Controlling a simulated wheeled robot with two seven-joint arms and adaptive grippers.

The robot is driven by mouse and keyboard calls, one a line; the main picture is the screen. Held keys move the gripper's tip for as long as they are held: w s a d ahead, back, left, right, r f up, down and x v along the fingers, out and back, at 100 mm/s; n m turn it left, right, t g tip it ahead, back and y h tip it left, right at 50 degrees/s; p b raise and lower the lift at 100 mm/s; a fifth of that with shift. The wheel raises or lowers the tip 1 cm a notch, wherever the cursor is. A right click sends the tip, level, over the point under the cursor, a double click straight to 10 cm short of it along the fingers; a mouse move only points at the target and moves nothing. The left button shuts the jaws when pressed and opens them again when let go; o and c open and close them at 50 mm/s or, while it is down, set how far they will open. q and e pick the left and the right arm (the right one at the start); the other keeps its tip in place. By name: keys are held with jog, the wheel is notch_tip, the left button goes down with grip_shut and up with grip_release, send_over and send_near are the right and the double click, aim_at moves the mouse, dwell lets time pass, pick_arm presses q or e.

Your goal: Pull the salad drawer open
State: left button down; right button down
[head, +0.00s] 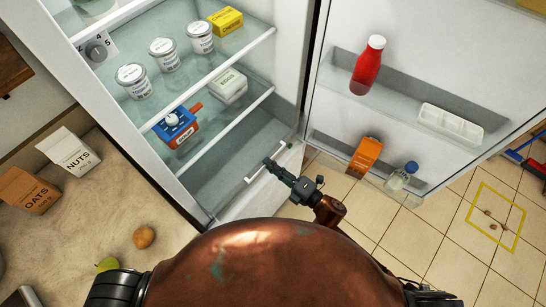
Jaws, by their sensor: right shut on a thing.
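The salad drawer (248,194) is at the bottom of the open fridge, below the lowest shelf. Its pale front carries a white bar handle (253,175). My right gripper (272,165) is shut on the handle, and its dark fingers hide part of the bar. The drawer looks in or nearly in the fridge body; I cannot tell whether there is a small gap. My left gripper is not in view.
The fridge door (400,60) stands wide open on the right, with a red bottle (368,66), orange carton (365,157) and small bottle (401,176) in its racks. Fridge shelves hold several tins and boxes. A counter (85,235) lies left. Tiled floor (375,210) is free below the door.

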jog(key=shift+s+d, duration=0.15)
jog(key=shift+s, duration=0.05)
jog(key=c, duration=2.2)
grip_release()
jog(key=v, duration=1.2)
